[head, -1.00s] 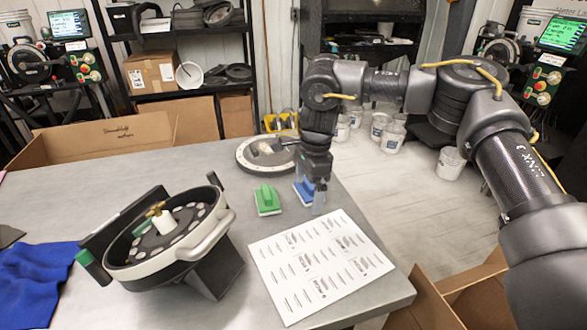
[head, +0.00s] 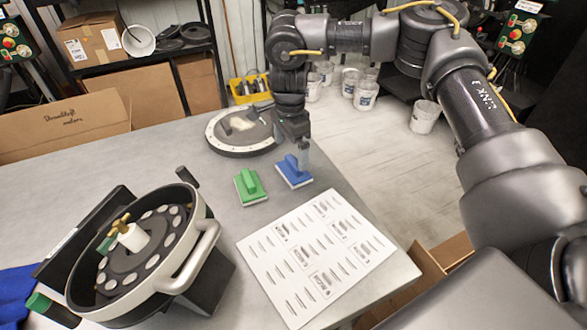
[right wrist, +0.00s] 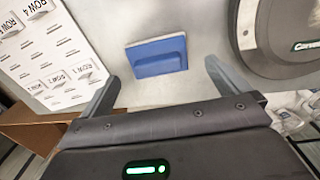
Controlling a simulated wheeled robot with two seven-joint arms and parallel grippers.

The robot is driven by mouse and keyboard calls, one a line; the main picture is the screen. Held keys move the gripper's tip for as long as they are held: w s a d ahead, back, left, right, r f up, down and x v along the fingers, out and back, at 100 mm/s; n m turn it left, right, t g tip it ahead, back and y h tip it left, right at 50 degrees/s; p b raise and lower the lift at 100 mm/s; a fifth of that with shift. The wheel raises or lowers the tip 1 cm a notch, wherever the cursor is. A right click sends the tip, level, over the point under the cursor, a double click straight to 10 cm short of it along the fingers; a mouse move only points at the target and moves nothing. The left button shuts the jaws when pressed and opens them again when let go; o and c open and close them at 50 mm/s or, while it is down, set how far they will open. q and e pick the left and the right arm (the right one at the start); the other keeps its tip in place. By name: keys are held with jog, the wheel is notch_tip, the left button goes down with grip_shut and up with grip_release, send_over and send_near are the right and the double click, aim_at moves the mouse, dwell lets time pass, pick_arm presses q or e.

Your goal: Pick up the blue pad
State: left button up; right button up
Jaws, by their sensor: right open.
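The blue pad (head: 294,172) lies on the grey table near its back right edge, just right of the green pad (head: 250,187). In the right wrist view the blue pad (right wrist: 157,56) sits beyond the fingertips, between their lines. My right gripper (head: 298,152) is at the blue pad's far side, slightly above it, and hides a little of its back. The right wrist view shows the two fingers of this gripper (right wrist: 160,82) spread wide with nothing between them. My left gripper is not in view.
A printed white sheet (head: 312,256) lies in front of the pads. A round disc plate (head: 240,128) lies behind them. The seed meter (head: 150,250) stands at the left front, near a blue cloth (head: 14,293). Cardboard boxes (head: 75,125) stand beyond the table.

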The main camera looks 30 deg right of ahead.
aim_at(292, 162)
jog(key=shift+f, duration=0.2)
jog(key=shift+s+f, duration=0.1)
jog(key=shift+s, duration=0.05)
notch_tip(292, 162, down, 5)
jog(key=shift+s+d+p, duration=0.1)
jog(key=shift+d+p, duration=0.05)
jog(key=shift+p, duration=0.6)
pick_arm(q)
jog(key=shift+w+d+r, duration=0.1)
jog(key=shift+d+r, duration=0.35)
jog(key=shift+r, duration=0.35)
pick_arm(e)
jog(key=shift+c, duration=0.4)
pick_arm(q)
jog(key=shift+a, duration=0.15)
pick_arm(e)
jog(key=c, duration=0.8)
